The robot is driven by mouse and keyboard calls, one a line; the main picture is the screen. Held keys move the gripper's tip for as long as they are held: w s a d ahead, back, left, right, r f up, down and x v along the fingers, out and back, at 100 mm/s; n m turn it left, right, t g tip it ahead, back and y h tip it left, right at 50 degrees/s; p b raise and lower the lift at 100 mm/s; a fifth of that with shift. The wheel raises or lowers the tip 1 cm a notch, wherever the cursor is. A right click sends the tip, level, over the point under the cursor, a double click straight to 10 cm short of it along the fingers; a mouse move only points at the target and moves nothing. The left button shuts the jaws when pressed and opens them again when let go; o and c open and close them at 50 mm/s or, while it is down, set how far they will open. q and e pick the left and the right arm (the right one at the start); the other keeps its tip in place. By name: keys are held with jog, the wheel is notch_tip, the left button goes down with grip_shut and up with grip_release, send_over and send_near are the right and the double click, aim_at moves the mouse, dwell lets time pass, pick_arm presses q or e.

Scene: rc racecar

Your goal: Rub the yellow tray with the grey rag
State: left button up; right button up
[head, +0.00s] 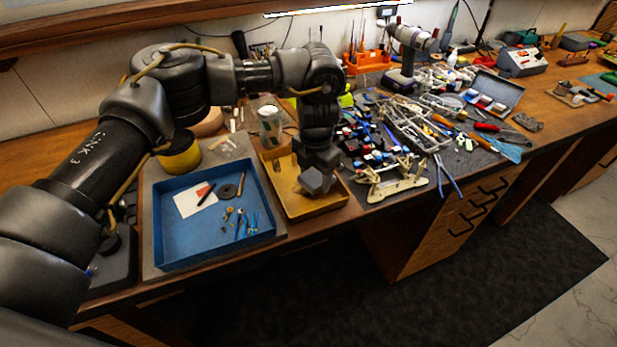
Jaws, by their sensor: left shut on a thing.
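The yellow tray (334,199) lies near the front edge of the workbench, to the right of a blue tray. My left gripper (316,166) reaches in from the left and points down over the yellow tray. It is shut on the grey rag (317,183), which shows as a small grey piece below the fingers, inside the tray's outline. I cannot tell whether the rag touches the tray's floor. The arm and gripper hide part of the tray. My right gripper is not in view.
The blue tray (168,237) holds a white paper, a dark disc and small parts. A clear jar (270,124) stands behind the yellow tray. Pliers (447,177) and crowded parts and tools lie to the right. A drill (404,62) stands at the back.

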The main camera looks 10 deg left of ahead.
aim_at(301, 181)
pick_arm(q)
jog(key=shift+r, duration=0.15)
jog(key=shift+s+a+r+p, duration=0.1)
jog(key=shift+s+a+p, duration=0.25)
jog(key=shift+a, duration=0.15)
jog(key=shift+s+a+p, duration=0.2)
jog(key=shift+a+p, duration=0.15)
jog(key=shift+a, duration=0.1)
jog(key=shift+s+a, duration=0.4)
jog(key=shift+a, duration=0.25)
jog(key=shift+s+a+p, duration=0.45)
jog(key=shift+s+a, duration=0.05)
jog(key=shift+a, duration=0.35)
jog(key=shift+s+a+p, duration=0.4)
jog(key=shift+s+a, duration=0.05)
jog(key=shift+a, duration=0.35)
jog(key=shift+r, duration=0.2)
notch_tip(301, 181, up, 6)
jog(key=p, duration=0.5)
jog(key=shift+f, duration=0.1)
